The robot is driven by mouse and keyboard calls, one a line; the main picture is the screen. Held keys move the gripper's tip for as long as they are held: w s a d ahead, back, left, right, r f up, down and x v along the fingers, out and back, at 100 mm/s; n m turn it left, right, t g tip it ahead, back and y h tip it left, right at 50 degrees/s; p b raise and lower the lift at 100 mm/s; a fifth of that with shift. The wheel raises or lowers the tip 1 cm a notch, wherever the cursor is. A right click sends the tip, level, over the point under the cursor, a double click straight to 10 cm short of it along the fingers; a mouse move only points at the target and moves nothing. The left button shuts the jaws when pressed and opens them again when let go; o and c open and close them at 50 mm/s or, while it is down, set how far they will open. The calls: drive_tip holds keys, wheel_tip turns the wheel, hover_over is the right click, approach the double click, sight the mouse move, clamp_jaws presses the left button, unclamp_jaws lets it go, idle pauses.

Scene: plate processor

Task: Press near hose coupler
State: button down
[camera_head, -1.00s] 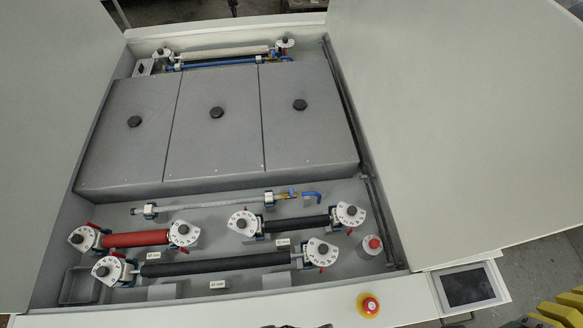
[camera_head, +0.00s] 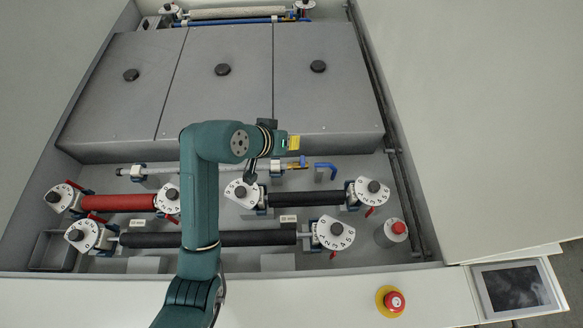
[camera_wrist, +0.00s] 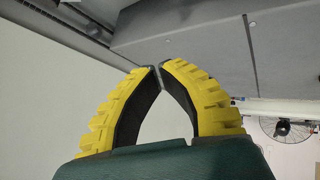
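The near hose coupler shows in the head view as a small brass fitting (camera_head: 298,164) beside a bent blue hose end (camera_head: 326,167), at the right end of a thin grey tube (camera_head: 230,170). My arm hides part of that tube. My gripper (camera_head: 295,142) has yellow fingers and is just above the brass fitting in the picture; its height over it and any contact cannot be told. In the wrist view my gripper's ridged yellow fingers (camera_wrist: 160,67) meet at their tips, with nothing between them. The coupler does not show in the wrist view.
Grey lidded boxes (camera_head: 222,100) stand behind the tube. In front lie a red roller (camera_head: 118,202), a short black roller (camera_head: 306,198) and a long black roller (camera_head: 255,238) with numbered dials. A red emergency button (camera_head: 394,301) is on the front ledge. White panels flank the bay.

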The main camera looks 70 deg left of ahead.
drive_tip(key=n+h+b, duration=0.1)
drive_tip(key=n, duration=0.1)
approach(292, 164)
drive_tip(key=s+a+r, duration=0.2)
drive_tip(key=s+r, duration=0.1)
drive_tip(key=r, duration=0.1)
drive_tip(key=shift+s+d+g, duration=0.1)
drive_tip(key=shift+d+g, duration=0.1)
drive_tip(key=shift+g, duration=0.2)
drive_tip(key=b+x, duration=0.1)
drive_tip(key=x, duration=0.9)
drive_tip(key=shift+f, duration=0.1)
drive_tip(key=w, duration=0.1)
drive_tip(key=w+d, duration=0.1)
drive_tip(key=w, duration=0.1)
drive_tip(key=shift+w+d, duration=0.2)
drive_tip(key=shift+w, duration=0.25)
